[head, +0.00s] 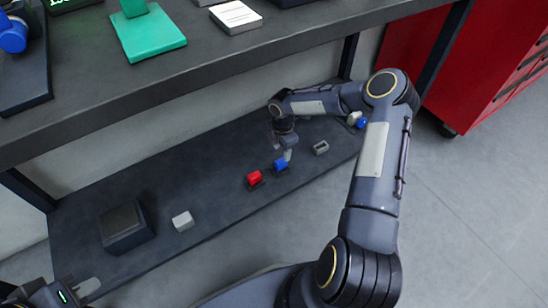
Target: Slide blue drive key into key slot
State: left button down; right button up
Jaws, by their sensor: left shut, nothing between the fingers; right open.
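The small blue block (281,164), which looks like the blue drive key, sits on a dark base on the lower shelf. My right gripper (287,155) is open, pointing down right at the blue block. Its fingers are small in view, and I cannot tell if they touch the block. My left gripper (88,287) is shut and empty at the bottom left, well away from the block. I cannot make out the key slot.
A red block (255,178) stands just left of the blue one on the lower shelf (215,160). A grey hollow part (321,147), a white block (183,221) and a dark box (126,227) are there too. The workbench (190,85) overhangs the shelf. A red cabinet (490,60) stands right.

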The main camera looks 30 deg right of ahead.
aim_at(281, 161)
jog(key=shift+w+f, duration=0.15)
jog(key=shift+f, duration=0.3)
jog(key=f+b, duration=0.2)
jog(key=f, duration=0.1)
jog(key=f+b, duration=0.2)
jog(key=f, duration=0.2)
jog(key=shift+s+a, duration=0.15)
jog(key=shift+s, duration=0.05)
grip_shut()
